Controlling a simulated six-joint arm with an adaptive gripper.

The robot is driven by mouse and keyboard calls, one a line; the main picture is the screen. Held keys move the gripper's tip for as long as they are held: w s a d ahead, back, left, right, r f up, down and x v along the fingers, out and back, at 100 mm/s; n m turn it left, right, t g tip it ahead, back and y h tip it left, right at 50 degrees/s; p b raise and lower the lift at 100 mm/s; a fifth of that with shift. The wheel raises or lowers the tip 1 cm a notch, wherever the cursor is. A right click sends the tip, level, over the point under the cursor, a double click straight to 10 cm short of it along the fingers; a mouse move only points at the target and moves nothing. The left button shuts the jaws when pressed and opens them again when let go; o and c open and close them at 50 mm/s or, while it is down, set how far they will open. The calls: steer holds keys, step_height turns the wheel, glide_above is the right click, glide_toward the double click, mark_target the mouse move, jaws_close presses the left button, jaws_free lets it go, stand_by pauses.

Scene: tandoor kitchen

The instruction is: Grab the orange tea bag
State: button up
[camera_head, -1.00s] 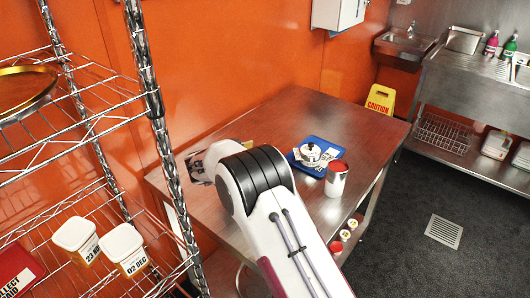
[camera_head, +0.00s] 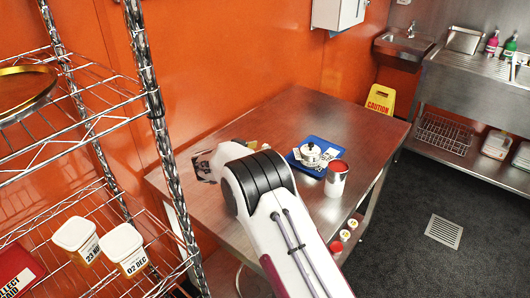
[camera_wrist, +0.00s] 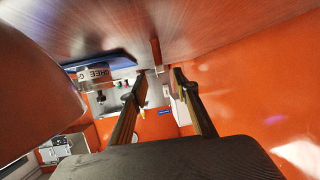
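In the wrist view, which looks upside down, the two dark fingers of my gripper (camera_wrist: 158,76) stand apart with a gap between them. A small thin orange-brown piece (camera_wrist: 155,53) is at the tabletop just beyond the fingertips, nearer the picture-left finger. It may be the orange tea bag; it is too small to be sure. It looks apart from the fingers. A small yellow-brown patch (camera_head: 252,143) shows just above the arm's joint there, too small to name.
The steel table (camera_head: 300,118) is mostly clear toward the back. A wire rack (camera_head: 160,130) stands at the left.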

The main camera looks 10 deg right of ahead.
mark_target(265, 145)
steer(key=shift+x, duration=2.55)
steer(key=c, duration=0.8)
